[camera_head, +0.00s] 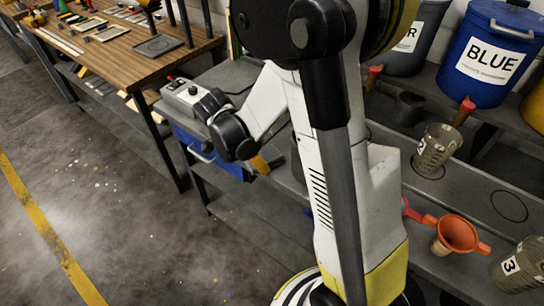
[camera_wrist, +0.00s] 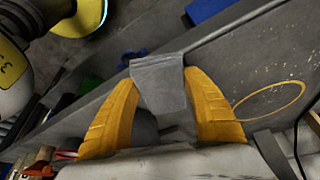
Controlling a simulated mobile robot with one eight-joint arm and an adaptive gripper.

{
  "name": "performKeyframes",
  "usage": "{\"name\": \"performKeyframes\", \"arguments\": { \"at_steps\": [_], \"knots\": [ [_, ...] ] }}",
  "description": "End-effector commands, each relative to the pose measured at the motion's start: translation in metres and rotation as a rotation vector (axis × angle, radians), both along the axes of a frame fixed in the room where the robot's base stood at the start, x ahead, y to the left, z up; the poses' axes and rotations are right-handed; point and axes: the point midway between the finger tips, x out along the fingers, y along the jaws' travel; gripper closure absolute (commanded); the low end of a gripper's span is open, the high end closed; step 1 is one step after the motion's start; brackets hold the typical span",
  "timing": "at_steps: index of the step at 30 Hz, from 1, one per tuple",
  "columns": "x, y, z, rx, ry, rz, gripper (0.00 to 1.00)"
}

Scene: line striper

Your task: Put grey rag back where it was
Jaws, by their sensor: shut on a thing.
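The grey rag (camera_wrist: 158,84) shows in the wrist view as a folded grey piece between the two yellow fingers of my gripper (camera_wrist: 162,92). My gripper is shut on it, and the rag spans the gap near the fingertips. In the head view my gripper (camera_head: 262,164) is low beside the grey bench, left of the white arm. Only one yellow finger shows clearly there, and I cannot make out the rag. In the wrist view a yellow ring outline (camera_wrist: 270,100) lies on the grey surface right of the fingers. I cannot tell whether the rag touches anything below.
The bench on the right holds a clear cup marked 2 (camera_head: 437,148), an orange funnel (camera_head: 457,234) and a cup marked 3 (camera_head: 519,266). A blue bucket (camera_head: 490,60) stands behind. A control box (camera_head: 187,96) is left of my gripper. Open floor lies at left.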

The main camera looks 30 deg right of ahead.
Motion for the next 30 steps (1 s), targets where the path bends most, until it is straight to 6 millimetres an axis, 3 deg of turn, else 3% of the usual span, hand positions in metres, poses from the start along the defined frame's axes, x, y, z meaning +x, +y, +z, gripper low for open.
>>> {"name": "performKeyframes", "arguments": {
  "at_steps": [7,12,25,26,27,30],
  "knots": [
    [-0.001,-0.021,0.000,0.000,0.001,-0.001,0.76],
    [-0.003,-0.050,-0.001,0.000,0.001,-0.004,0.76],
    [-0.002,-0.049,-0.010,0.000,0.000,0.001,0.76],
    [-0.002,-0.049,-0.009,0.000,0.000,0.001,0.34],
    [-0.002,-0.049,-0.008,0.000,0.000,0.001,0.22],
    [-0.002,-0.049,-0.008,0.000,0.000,0.001,0.22]
  ]
}}
